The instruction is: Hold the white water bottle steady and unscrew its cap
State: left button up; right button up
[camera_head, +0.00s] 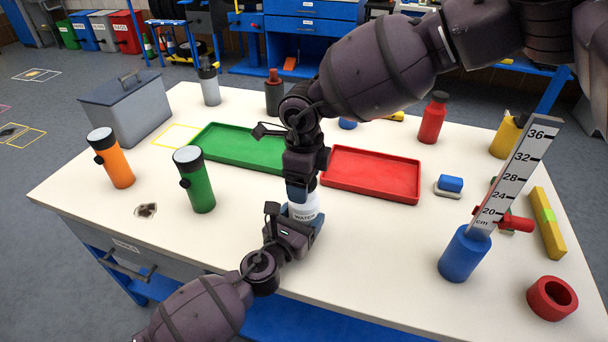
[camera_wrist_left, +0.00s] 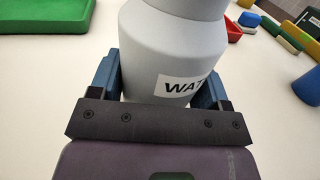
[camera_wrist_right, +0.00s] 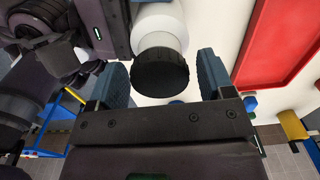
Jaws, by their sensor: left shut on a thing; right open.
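The white water bottle (camera_head: 305,212) stands near the front middle of the table, mostly hidden by my grippers. My left gripper (camera_head: 291,216) is shut around its lower body. In the left wrist view the bottle body (camera_wrist_left: 165,50) sits between both fingers (camera_wrist_left: 165,85), with part of its label showing. In the right wrist view the black cap (camera_wrist_right: 160,72) is on the bottle's end. My right gripper (camera_head: 302,187) comes down from above the bottle. Its open fingers (camera_wrist_right: 162,75) stand on either side of the cap, with gaps visible at both sides.
A green tray (camera_head: 237,146) and a red tray (camera_head: 372,174) lie behind the bottle. Green (camera_head: 195,182) and orange (camera_head: 112,160) bottles stand left. A blue cylinder with a ruler (camera_head: 465,254) and a red ring (camera_head: 552,298) are right. The front table between them is clear.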

jog(key=c, duration=0.9)
jog(key=n, duration=0.3)
jog(key=shift+r, duration=0.65)
jog(key=shift+r, duration=0.35)
jog(key=shift+r, duration=0.25)
jog(key=shift+r, duration=1.95)
pick_arm(q)
jog(key=o, duration=1.8)
